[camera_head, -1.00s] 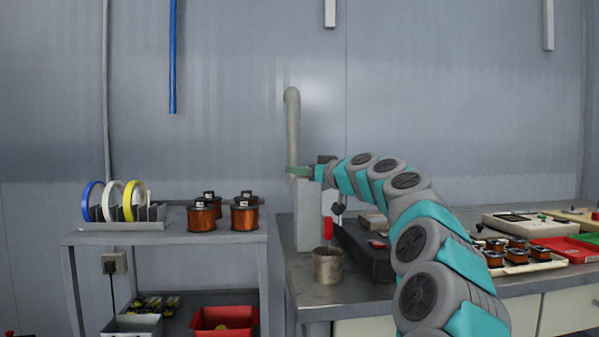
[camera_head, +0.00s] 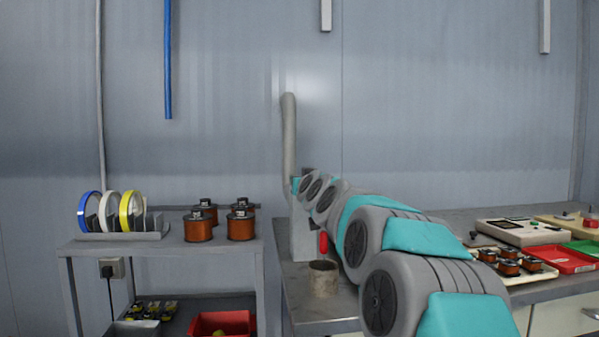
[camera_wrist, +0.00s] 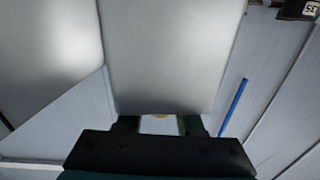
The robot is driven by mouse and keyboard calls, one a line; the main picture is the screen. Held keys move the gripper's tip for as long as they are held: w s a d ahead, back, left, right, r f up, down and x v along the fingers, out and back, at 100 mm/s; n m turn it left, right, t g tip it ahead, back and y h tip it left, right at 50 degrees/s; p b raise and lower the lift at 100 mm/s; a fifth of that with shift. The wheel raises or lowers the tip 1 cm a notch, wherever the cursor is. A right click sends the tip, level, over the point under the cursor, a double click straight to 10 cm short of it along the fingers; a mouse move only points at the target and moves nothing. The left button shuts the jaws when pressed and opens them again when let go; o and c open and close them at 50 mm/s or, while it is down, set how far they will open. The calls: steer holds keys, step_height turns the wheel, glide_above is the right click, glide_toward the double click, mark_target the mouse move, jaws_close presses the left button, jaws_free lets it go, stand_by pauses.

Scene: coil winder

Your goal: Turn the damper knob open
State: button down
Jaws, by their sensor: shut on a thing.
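A grey upright pipe (camera_head: 289,140) with a bent top rises from a pale post (camera_head: 303,238) at the left end of the bench. In the head view my gripper is at the pipe's lower part, mostly hidden behind my own arm links. In the wrist view my gripper (camera_wrist: 158,123) has its two dark fingers against a large grey surface, shut on the damper knob. The knob's turn angle cannot be made out.
A metal cup (camera_head: 323,279) stands on the bench's front left corner, below my arm, near a red handle (camera_head: 323,243). A shelf (camera_head: 160,247) with tape rolls and copper coils stands left. Trays and a device (camera_head: 520,232) are at the bench's right. A gap separates shelf and bench.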

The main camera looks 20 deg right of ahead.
steer(key=shift+s+d+m+g+h+p, duration=0.1)
steer(key=shift+m+g+h+p, duration=0.15)
steer(key=shift+m+h+p, duration=0.35)
steer(key=shift+d+m+g+h+p, duration=0.15)
steer(key=shift+m+g+h+p, duration=0.15)
steer(key=shift+h, duration=0.35)
steer(key=shift+s+d+m+g+h+p, duration=0.15)
steer(key=shift+m+h+p, duration=0.25)
steer(key=shift+h+p, duration=0.2)
steer(key=shift+w+r+m+h, duration=0.1)
steer(key=shift+m+h, duration=0.2)
steer(key=shift+h, duration=0.05)
steer(key=c, duration=0.5)
jaws_free()
steer(key=shift+c, duration=0.2)
steer(key=shift+a, duration=0.1)
steer(key=b+v, duration=0.1)
steer(key=v, duration=0.6)
steer(key=shift+s+a+b, duration=0.2)
steer(key=shift+s+b, duration=0.15)
